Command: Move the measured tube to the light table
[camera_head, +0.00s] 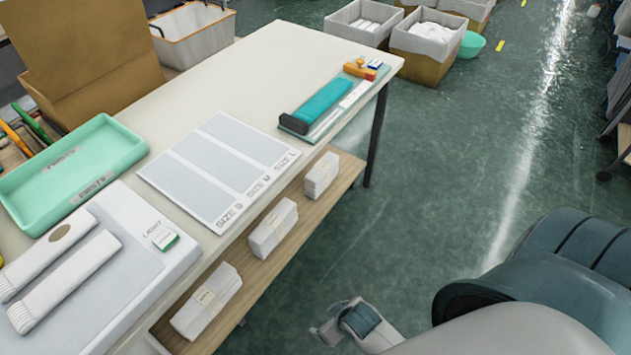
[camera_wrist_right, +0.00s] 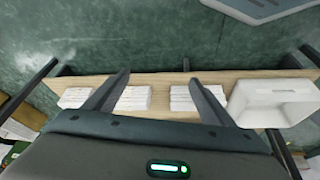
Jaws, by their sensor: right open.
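The light table (camera_head: 150,285) is the pale panel marked LIGHT at the lower left of the head view. Two white ribbed tubes (camera_head: 65,278) lie side by side on it. At the table's far right end a teal long piece (camera_head: 325,96) lies on a measuring board beside a white strip (camera_head: 354,94); I cannot tell which is the measured tube. My right gripper (camera_head: 330,322) is off the table, low over the floor side. In the right wrist view my right gripper (camera_wrist_right: 160,78) is open and empty, its fingers before the shelf. My left gripper is not in view.
A green tray (camera_head: 125,158) and a size sheet (camera_head: 195,190) lie on the worktable (camera_head: 270,50). White bundles (camera_head: 272,229) sit on the wooden shelf below; a white bin (camera_wrist_right: 270,102) shows in the wrist view. The floor (camera_head: 440,170) to the right is open.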

